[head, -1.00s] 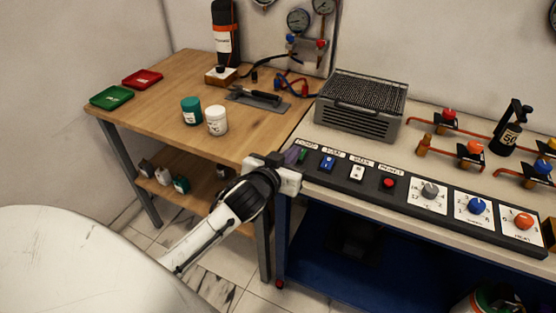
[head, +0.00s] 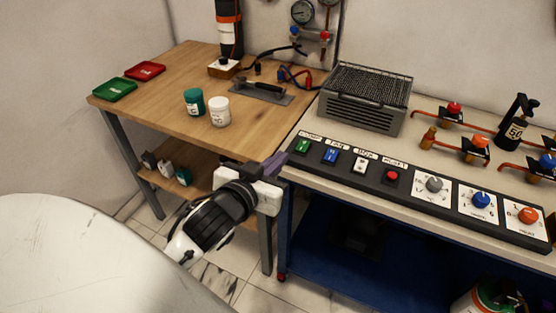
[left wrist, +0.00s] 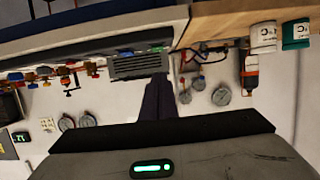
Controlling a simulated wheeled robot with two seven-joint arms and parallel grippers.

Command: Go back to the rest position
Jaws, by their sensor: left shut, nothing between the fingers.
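My left gripper (head: 273,166) is shut and empty. In the head view it is in front of the gap between the wooden table and the control bench, near the left end of the switch panel (head: 360,168). Its dark fingers also show in the left wrist view (left wrist: 158,100), close together, with the scene upside down behind them. My right gripper is in neither view.
The wooden table (head: 165,75) holds green (head: 115,89) and red (head: 145,71) trays, a teal jar (head: 194,102) and a white jar (head: 219,111). The bench carries a grille box (head: 366,97), valves and knobs. Floor tiles (head: 225,255) show below my left arm.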

